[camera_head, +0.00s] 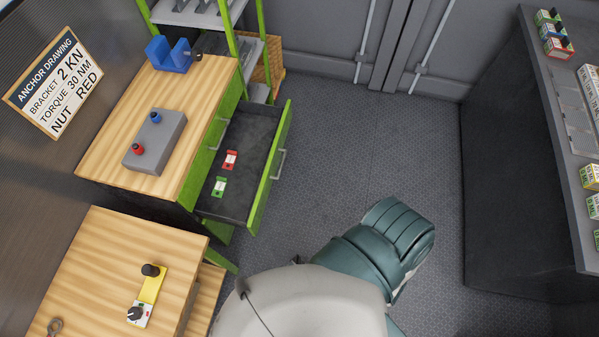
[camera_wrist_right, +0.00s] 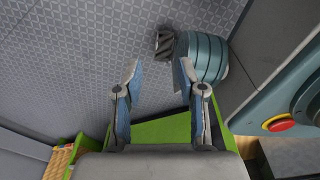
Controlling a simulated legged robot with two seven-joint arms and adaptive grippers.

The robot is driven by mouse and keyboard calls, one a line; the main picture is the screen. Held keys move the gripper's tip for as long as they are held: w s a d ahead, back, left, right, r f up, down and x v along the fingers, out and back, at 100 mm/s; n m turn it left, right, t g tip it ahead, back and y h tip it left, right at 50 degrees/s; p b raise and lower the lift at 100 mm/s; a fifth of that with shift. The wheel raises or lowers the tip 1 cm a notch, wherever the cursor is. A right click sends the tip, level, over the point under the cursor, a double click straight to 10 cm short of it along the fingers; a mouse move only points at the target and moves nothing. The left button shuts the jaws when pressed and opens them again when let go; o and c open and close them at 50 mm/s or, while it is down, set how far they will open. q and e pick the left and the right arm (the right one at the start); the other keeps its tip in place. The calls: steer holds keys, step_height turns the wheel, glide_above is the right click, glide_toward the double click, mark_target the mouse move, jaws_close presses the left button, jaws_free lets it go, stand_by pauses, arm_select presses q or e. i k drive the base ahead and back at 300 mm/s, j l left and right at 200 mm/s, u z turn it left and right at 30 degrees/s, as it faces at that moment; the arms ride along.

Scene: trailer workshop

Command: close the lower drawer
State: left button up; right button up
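The lower drawer (camera_head: 262,180) is pulled out of the green workbench cabinet, to the right in the head view. It has a green front with a grey handle (camera_head: 279,163) and a dark inside. A red-and-white item (camera_head: 231,160) and a green-and-white item (camera_head: 219,187) lie in it. The upper drawer front (camera_head: 208,150) above it looks shut. In the right wrist view my right gripper (camera_wrist_right: 157,72) is open, with nothing between its fingers. A green surface (camera_wrist_right: 160,131) shows behind the fingers; I cannot tell whether it is the drawer. My left gripper is in neither view.
A grey box (camera_head: 155,143) with a red and a blue knob and a blue vise (camera_head: 172,54) stand on the workbench. A nearer wooden table (camera_head: 110,250) is at lower left, a dark counter (camera_head: 540,110) at right. The floor (camera_head: 380,150) between is clear.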

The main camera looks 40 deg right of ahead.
mark_target(258, 132)
steer(key=z, duration=0.95)
steer(key=l+u, duration=0.3)
